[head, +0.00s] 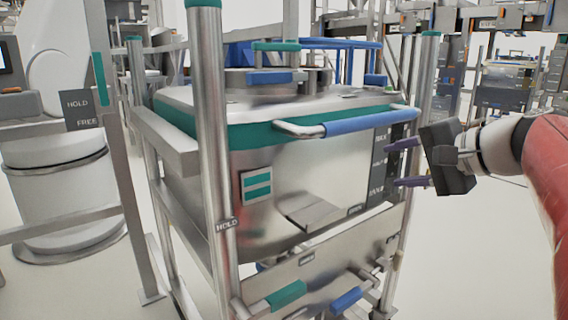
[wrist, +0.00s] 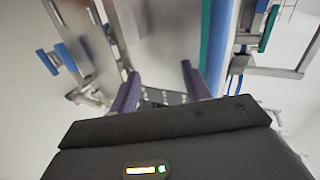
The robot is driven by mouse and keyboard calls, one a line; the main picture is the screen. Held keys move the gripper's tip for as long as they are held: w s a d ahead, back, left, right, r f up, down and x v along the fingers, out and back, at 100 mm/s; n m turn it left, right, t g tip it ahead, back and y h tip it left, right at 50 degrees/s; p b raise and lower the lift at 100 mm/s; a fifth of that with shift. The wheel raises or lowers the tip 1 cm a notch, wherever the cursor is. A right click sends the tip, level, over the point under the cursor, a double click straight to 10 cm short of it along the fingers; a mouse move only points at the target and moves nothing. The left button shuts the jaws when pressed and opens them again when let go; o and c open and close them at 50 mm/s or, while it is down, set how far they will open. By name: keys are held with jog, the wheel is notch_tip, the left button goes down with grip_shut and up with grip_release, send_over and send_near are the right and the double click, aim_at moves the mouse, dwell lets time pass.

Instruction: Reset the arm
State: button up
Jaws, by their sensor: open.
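My gripper (head: 408,163) is at the right in the head view, at the end of my red and white arm. Its two purple fingers are spread apart with nothing between them. The fingers point left toward the dark labelled panel (head: 383,160) at the right side of a large metal bin (head: 290,190). I cannot tell whether the fingertips touch it. In the wrist view the gripper (wrist: 158,75) shows its open fingers in front of a metal surface. The bin has a green rim and a front handle with a blue grip (head: 368,121), just above the fingers.
The bin stands in a metal frame with upright posts (head: 212,150). Lower handles with green (head: 286,294) and blue grips stick out at the front. A white drum (head: 60,195) stands at the left. Racks (head: 505,85) stand behind at the right. The floor at the lower right is clear.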

jog(key=s+a+f+n+g+h+p, duration=0.1)
jog(key=s+a+f+n+g+h, duration=0.25)
jog(key=s+a+f, duration=0.5)
jog(key=s+d+f+n+h+p, duration=0.1)
jog(key=s+f+n+h, duration=0.1)
jog(key=s+f, duration=0.3)
jog(key=s+d+f+n+g+h, duration=0.1)
jog(key=s+d+f+n+h, duration=0.1)
jog(key=s+f+n, duration=0.2)
notch_tip(320, 180, down, 5)
jog(key=s, duration=0.2)
jog(key=shift+s+p, duration=0.3)
jog(key=shift+p, duration=0.05)
jog(key=shift+r+g, duration=0.1)
jog(key=shift+g, duration=0.25)
jog(key=shift+c, duration=0.3)
